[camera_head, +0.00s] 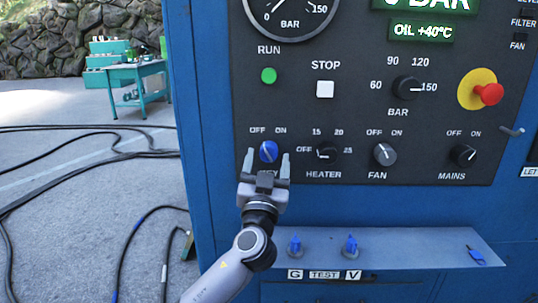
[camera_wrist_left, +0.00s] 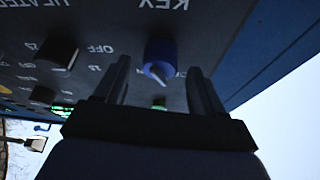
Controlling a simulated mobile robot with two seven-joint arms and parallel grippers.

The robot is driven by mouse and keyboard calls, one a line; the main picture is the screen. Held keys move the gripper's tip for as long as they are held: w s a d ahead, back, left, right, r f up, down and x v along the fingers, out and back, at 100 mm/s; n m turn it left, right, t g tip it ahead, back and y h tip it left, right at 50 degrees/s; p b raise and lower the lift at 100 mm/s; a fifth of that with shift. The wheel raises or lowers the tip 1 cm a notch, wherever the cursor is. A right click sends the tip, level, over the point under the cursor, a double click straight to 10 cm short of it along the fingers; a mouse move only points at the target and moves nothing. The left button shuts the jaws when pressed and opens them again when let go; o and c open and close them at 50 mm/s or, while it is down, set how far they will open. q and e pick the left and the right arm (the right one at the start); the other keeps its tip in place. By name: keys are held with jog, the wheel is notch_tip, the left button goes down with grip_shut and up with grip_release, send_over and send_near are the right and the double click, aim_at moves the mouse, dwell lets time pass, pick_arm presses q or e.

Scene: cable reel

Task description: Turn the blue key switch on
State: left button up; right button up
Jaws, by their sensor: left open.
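The blue key switch (camera_head: 268,150) is a round blue knob on the dark panel, under the OFF and ON labels. Its pale line tilts up to the left, toward OFF. My left gripper (camera_head: 267,161) is open, one finger to each side of the knob in the head view. In the left wrist view the blue knob (camera_wrist_left: 160,54) shows just beyond the gap between the fingertips (camera_wrist_left: 159,72), with nothing held. I cannot tell how far the tips are from the panel. The lower KEY label is mostly hidden by the gripper. My right gripper is not in view.
The heater knob (camera_head: 325,151) sits close to the right of my gripper, then the fan knob (camera_head: 384,154) and mains knob (camera_head: 463,154). A red emergency button (camera_head: 488,94) sticks out. A blue shelf (camera_head: 400,247) with blue-handled parts juts out below.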

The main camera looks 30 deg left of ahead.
pick_arm(q)
jog(key=shift+w+a+r, duration=0.25)
jog(key=shift+w+a, duration=0.05)
jog(key=shift+w, duration=0.25)
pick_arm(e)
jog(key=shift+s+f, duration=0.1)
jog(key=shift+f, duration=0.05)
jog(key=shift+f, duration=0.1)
pick_arm(q)
jog(key=c, duration=1.1)
jog(key=shift+o, duration=0.2)
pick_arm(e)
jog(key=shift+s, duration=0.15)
